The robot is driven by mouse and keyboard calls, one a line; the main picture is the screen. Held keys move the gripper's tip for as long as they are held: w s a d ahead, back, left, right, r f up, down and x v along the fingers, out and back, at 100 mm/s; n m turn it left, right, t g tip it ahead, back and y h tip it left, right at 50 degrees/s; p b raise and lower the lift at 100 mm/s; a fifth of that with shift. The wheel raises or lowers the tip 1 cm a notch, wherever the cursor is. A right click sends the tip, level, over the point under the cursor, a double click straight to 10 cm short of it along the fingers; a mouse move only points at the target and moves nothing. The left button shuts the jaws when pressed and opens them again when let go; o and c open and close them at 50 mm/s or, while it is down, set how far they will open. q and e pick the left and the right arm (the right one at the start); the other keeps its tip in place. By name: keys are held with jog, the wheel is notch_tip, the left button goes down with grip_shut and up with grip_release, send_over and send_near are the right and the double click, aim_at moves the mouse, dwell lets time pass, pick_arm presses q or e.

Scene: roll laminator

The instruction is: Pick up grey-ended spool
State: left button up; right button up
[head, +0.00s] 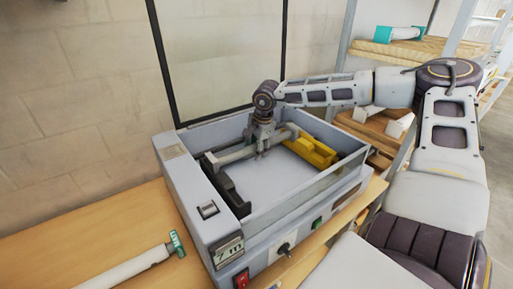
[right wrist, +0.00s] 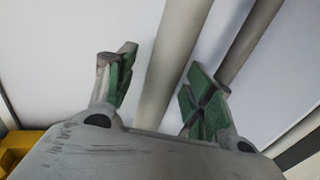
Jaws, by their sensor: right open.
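A pale grey spool (head: 232,154) lies across the inside of the open laminator (head: 185,180), from the dark bracket at left toward the yellow block. My right gripper (head: 262,152) is over its middle, pointing down. In the right wrist view the gripper (right wrist: 158,88) is open, with green-padded fingers apart. The pale spool (right wrist: 168,60) shows between the fingers, with visible space beside the pads. A darker grey bar (right wrist: 248,42) runs beside it, beyond the right finger. The spool's end colours are hard to make out. My left gripper is out of view.
The laminator's walls surround the gripper. A yellow block (head: 311,151) and a black bracket (head: 227,189) are inside. A white spool with a teal end (head: 140,264) lies on the wooden table (head: 110,232). A shelf at right holds a teal-ended spool (head: 402,33).

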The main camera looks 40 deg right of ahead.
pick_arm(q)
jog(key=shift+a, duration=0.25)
pick_arm(e)
grip_shut()
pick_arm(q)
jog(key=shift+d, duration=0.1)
pick_arm(e)
jog(key=shift+r, duration=0.15)
jog(key=shift+r, duration=0.85)
notch_tip(320, 180, up, 7)
jog(key=shift+f+b, duration=0.15)
jog(key=shift+b, duration=0.45)
jog(key=shift+r, duration=0.55)
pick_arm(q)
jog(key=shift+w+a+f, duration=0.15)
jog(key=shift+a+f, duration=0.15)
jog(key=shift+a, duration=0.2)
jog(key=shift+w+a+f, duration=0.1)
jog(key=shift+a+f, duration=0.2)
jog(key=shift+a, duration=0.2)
pick_arm(e)
jog(key=shift+r, duration=0.15)
